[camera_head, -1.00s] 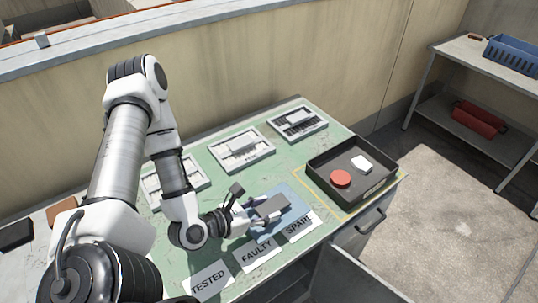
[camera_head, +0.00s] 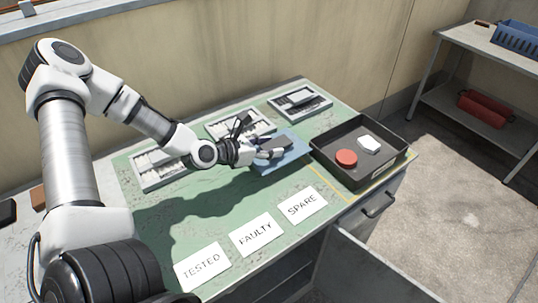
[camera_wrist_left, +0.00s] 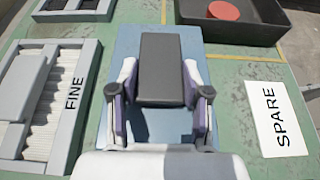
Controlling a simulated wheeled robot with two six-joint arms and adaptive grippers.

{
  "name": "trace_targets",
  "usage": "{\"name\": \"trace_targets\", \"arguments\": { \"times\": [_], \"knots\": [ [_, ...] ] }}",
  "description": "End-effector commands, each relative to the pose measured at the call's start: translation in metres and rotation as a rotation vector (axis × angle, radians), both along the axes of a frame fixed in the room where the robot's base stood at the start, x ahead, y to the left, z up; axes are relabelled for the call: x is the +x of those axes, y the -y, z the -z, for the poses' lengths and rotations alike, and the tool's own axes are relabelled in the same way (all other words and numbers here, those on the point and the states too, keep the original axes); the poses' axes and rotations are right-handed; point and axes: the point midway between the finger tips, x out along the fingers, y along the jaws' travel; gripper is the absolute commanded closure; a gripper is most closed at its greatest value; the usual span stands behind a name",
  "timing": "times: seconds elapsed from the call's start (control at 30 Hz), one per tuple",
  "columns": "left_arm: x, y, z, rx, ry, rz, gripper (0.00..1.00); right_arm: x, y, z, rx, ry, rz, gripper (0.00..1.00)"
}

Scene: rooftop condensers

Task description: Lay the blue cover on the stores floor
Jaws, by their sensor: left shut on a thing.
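The blue cover (camera_head: 262,165) is a flat blue sheet with a dark grey block (camera_head: 278,144) on its top. My left gripper (camera_head: 270,152) is shut on the dark grey block, and the cover hangs with it over the green worktop, by the black tray. In the left wrist view the block (camera_wrist_left: 162,70) sits between the two fingers, with the blue cover (camera_wrist_left: 135,45) spreading out below. A dark shadow lies on the worktop to the left. Which surface is the stores floor I cannot tell. My right gripper is not in view.
A black tray (camera_head: 322,156) with a red disc (camera_head: 346,158) and a white piece (camera_head: 369,144) stands at the right. Cards TESTED (camera_head: 201,265), FAULTY (camera_head: 256,234) and SPARE (camera_head: 303,204) lie in front. Grey filter frames line the back. An open drawer (camera_head: 375,275) juts out below.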

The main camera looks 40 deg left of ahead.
Motion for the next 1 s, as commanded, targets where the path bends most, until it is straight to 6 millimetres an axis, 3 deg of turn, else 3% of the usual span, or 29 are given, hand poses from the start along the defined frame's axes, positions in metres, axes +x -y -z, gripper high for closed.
{"name": "trace_targets", "arguments": {
  "times": [0.17, 0.57, 0.6, 0.67, 1.0],
  "knots": [
    [0.002, -0.002, 0.034, 0.005, -0.003, 0.002, 0.94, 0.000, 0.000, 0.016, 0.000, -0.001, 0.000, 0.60],
    [0.002, -0.002, 0.039, 0.001, 0.002, -0.001, 0.94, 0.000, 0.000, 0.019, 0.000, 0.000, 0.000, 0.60],
    [0.002, -0.002, 0.038, 0.001, 0.001, -0.001, 0.46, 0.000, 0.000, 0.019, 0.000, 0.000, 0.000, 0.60],
    [0.002, -0.002, 0.038, 0.001, 0.001, -0.001, 0.28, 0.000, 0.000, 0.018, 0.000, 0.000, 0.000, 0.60],
    [0.002, -0.001, 0.035, 0.001, 0.001, -0.001, 0.28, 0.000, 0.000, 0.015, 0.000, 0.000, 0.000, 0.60]
  ]
}}
